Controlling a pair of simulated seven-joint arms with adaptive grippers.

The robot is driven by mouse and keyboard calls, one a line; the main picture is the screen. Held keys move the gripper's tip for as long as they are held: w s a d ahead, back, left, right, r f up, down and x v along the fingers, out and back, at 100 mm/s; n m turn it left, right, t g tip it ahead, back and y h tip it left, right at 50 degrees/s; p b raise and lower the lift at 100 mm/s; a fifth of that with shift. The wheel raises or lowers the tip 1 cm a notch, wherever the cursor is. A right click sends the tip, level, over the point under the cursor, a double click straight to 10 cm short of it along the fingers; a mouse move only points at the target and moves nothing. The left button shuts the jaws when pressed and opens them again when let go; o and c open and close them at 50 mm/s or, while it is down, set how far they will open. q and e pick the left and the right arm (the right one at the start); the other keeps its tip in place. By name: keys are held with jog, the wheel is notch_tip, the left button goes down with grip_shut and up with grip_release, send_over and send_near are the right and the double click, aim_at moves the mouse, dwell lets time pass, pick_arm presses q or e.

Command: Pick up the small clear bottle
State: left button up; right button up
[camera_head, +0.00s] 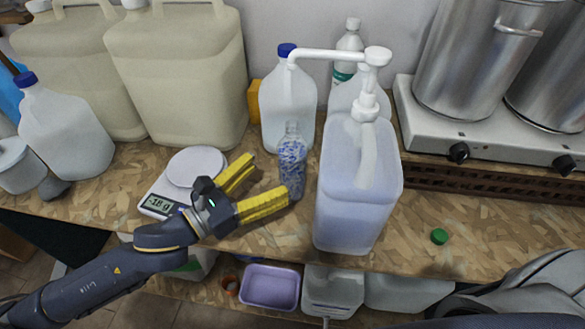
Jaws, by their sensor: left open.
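The small clear bottle (292,163) stands upright on the wooden worktop, with a blue and white pattern around its body. My left gripper (271,180) reaches in from the left with its yellow fingers open. The nearer finger's tip is close to the lower left side of the bottle; I cannot tell whether it touches. The other finger is farther back and to the left, and nothing is held between them. A dark grey arm part, mine, shows at the lower right, but no right gripper fingers show.
A large pump container (350,205) stands just right of the bottle, and a blue-capped jug (288,100) just behind it. A scale (158,205) sits left of my gripper. Large beige drums (180,80) and a hot plate (480,140) with steel pots fill the back.

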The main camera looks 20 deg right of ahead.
aim_at(292, 159)
pick_arm(q)
jog(key=shift+x, duration=3.8)
jog(key=shift+r, duration=0.1)
jog(key=c, duration=1.6)
jog(key=shift+c, duration=0.2)
jog(key=shift+r, duration=0.15)
